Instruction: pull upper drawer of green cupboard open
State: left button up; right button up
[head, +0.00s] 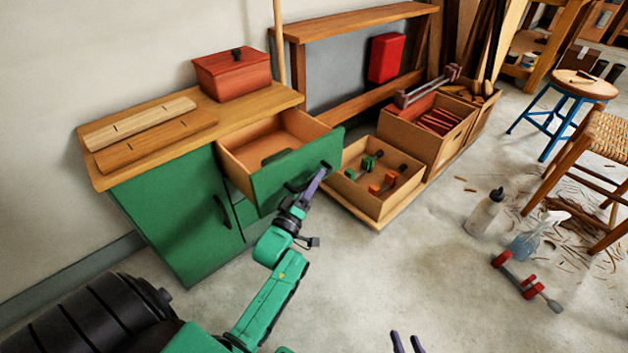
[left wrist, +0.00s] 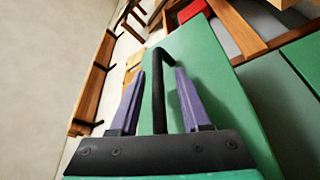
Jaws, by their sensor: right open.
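The green cupboard (head: 180,220) stands against the wall on the left in the head view. My right gripper (head: 406,342) is open and empty at the bottom edge, over the floor.
A red box (head: 232,75) and wooden planks (head: 140,123) lie on the cupboard top. A low wooden crate with clamps (head: 373,205) stands close right of the drawer. A spray bottle (head: 535,238) and a clamp (head: 525,283) are on the floor at right. Floor before the cupboard is clear.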

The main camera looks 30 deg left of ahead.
pick_arm(q)
jog(key=shift+r, duration=0.1)
pick_arm(e)
jog(key=shift+a, duration=0.1)
pick_arm(q)
jog(key=shift+s, duration=0.5)
jog(key=p+v, duration=0.3)
jog(key=v, duration=1)
jog(key=shift+s+f, duration=0.25)
pick_arm(e)
jog(key=d+g, duration=0.1)
jog(key=d+r+g+h, duration=0.1)
jog(key=d+r+g, duration=0.1)
jog(key=d, duration=0.1)
jog(key=shift+d+r+n+g+h, duration=0.1)
jog(key=shift+r+n+g+h, duration=0.1)
jog(key=shift+n+g+h, duration=0.15)
